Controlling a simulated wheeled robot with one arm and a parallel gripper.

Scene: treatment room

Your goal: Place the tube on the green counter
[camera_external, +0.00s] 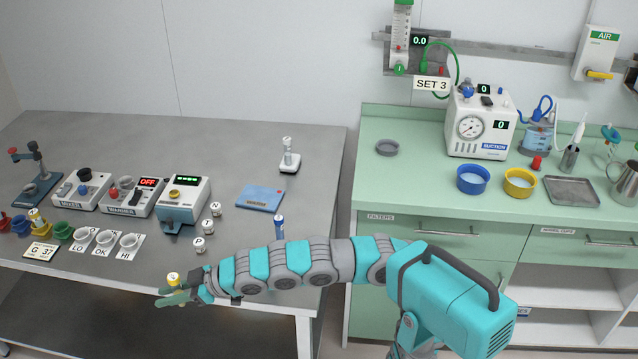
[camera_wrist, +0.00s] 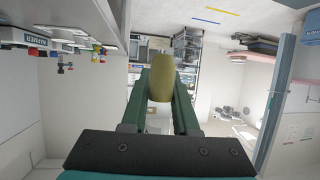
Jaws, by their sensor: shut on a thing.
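My gripper (camera_external: 175,295) is at the front edge of the grey table, low in the external view. It is shut on a small yellow-capped tube (camera_external: 173,280). In the wrist view, the tube shows as an olive-yellow rounded piece (camera_wrist: 160,80) between the fingertips of my gripper (camera_wrist: 160,95). The tube's lower part is hidden by the fingers in the external view. The green counter (camera_external: 420,195) stands on the right, apart from the grey table and well away from my gripper.
The grey table (camera_external: 130,270) holds several small devices, cups and vials, and a blue-and-white tube (camera_external: 279,227) close behind my arm. On the counter are a grey dish (camera_external: 387,147), a suction unit (camera_external: 482,125), blue and yellow bowls and a tray (camera_external: 573,191). The counter's front left is clear.

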